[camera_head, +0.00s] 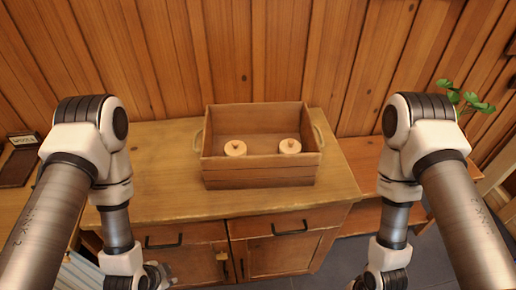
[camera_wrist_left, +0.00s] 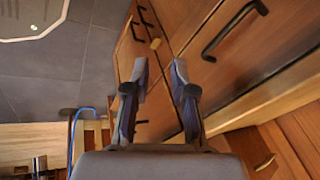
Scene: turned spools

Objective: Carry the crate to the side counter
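The wooden crate (camera_head: 260,176) stands upright on a wooden cabinet top (camera_head: 165,165) in the head view, with a loop handle on its left and right ends. Two pale turned spools, one on the left (camera_head: 235,149) and one on the right (camera_head: 289,146), are inside it. My left gripper (camera_head: 158,276) is low in front of the cabinet, apart from the crate. In the left wrist view its fingers (camera_wrist_left: 159,68) are spread and empty, facing the cabinet fronts. My right gripper is mostly cut off at the bottom edge of the head view, apart from the crate; its fingers are hidden.
The cabinet front has dark drawer handles (camera_head: 290,229). A lower wooden surface (camera_head: 370,212) lies to the right, near a green plant (camera_head: 470,101). Another wooden surface at left holds a small sign (camera_head: 23,139). A plank wall stands behind. Which surface is the side counter is unclear.

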